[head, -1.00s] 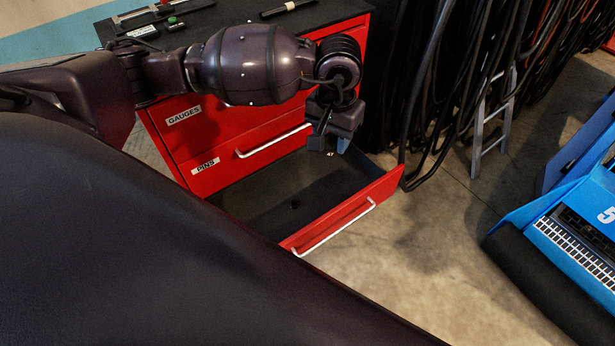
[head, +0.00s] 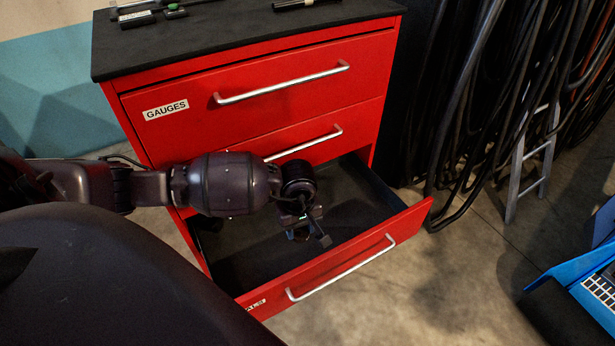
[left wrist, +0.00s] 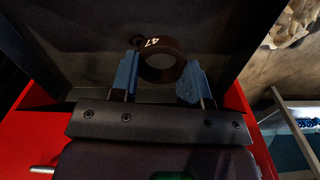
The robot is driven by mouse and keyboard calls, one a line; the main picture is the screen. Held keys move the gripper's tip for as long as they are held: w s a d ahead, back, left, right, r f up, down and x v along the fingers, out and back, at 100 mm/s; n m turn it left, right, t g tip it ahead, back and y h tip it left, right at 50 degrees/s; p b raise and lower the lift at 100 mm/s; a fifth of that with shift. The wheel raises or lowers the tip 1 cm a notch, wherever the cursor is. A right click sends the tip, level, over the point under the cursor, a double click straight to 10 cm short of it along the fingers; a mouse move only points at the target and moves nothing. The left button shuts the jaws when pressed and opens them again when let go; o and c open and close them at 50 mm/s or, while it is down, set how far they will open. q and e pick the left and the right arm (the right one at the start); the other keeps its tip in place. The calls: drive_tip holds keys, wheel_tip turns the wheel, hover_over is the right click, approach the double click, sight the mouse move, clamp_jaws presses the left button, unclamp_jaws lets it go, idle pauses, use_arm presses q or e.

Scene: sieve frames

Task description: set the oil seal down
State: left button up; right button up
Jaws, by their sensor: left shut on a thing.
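The oil seal (left wrist: 174,49) is a dark brown ring with a white "47" on it, seen in the left wrist view. My left gripper (left wrist: 158,76) is shut on it, with a blue finger on either side of the ring. In the head view my left gripper (head: 304,230) is inside the open bottom drawer (head: 335,268), and the seal is mostly hidden there. I cannot tell whether the seal touches the drawer's dark floor. My right gripper is not in view.
The red cabinet (head: 185,128) has closed drawers above the open one, with white bar handles. Small tools lie on its black top (head: 235,28). Black cables (head: 470,110) hang at the right near a ladder (head: 520,170). A blue case (head: 585,270) is at the right edge.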

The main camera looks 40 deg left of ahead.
use_arm(q)
drive_tip(key=a+f+n+b, duration=0.3)
drive_tip(key=a+f+n, duration=0.3)
drive_tip(key=f+n, duration=0.35)
drive_tip(key=n, duration=1.6)
approach(281, 246)
drive_tip(key=shift+s+f+n+b, duration=0.15)
drive_tip(key=shift+f+n+b, duration=0.1)
drive_tip(key=shift+f+b, duration=0.65)
drive_tip(key=shift+f, duration=0.55)
wheel_tip(281, 246, down, 5)
drive_tip(key=shift+r+b, duration=0.2)
drive_tip(key=shift+b, duration=0.85)
drive_tip(key=shift+r, duration=0.15)
drive_tip(key=o, duration=0.9)
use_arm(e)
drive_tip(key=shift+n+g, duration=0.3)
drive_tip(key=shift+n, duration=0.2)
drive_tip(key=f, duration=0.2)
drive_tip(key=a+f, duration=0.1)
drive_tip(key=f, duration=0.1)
